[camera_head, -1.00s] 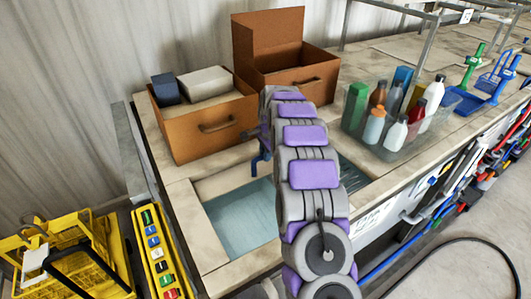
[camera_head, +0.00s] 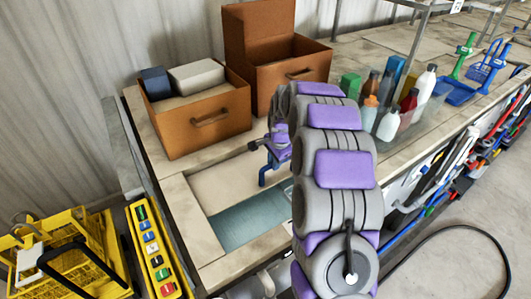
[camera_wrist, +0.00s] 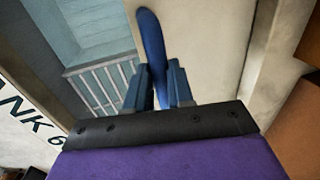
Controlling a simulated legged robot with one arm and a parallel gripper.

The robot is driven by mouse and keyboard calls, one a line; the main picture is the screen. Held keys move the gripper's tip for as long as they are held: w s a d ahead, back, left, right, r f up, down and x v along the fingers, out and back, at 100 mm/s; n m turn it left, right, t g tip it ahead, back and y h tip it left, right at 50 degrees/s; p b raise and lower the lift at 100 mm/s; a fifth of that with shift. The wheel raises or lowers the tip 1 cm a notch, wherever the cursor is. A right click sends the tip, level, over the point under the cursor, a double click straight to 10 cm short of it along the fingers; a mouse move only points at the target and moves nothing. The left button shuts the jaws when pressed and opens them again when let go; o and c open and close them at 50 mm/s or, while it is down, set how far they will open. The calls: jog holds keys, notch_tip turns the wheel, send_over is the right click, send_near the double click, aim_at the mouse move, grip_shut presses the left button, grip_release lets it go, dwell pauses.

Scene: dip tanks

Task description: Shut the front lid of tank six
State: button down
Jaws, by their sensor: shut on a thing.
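Tank six (camera_head: 196,195) is an open-topped basin set in the counter, marked "NK 6" on its front (camera_wrist: 30,115) in the wrist view. A flat beige lid (camera_head: 232,184) covers its back part; the front part stays open onto a blue-green interior (camera_head: 245,221). In the wrist view the lid (camera_wrist: 205,30) lies beside the open part, where a grate (camera_wrist: 98,85) shows. My gripper (camera_head: 272,152) is over the lid. Its jaws (camera_wrist: 158,88) are shut on an upright blue handle (camera_wrist: 150,35); the handle's lower end (camera_head: 263,177) meets the lid. My arm hides the tank's right side.
Two brown boxes (camera_head: 185,137) (camera_head: 300,75) stand behind the tank. Several bottles (camera_head: 388,124) in a clear bin stand right of my arm. A yellow rack (camera_head: 62,262) and a yellow strip of coloured blocks (camera_head: 153,250) are at left. A hose (camera_head: 455,230) lies on the floor.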

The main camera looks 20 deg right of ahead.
jog(key=s+d, duration=0.3)
jog(key=s, duration=1.3)
jog(key=shift+s+d, duration=0.15)
jog(key=shift+s, duration=0.15)
jog(key=c, duration=1.2)
grip_release()
jog(key=shift+s, duration=0.2)
jog(key=shift+o, duration=1)
jog(key=shift+d, duration=0.15)
jog(key=shift+w, duration=0.1)
jog(key=s+r+p, duration=0.1)
jog(key=s+r, duration=0.2)
jog(key=r, duration=1.4)
jog(key=shift+d, duration=0.4)
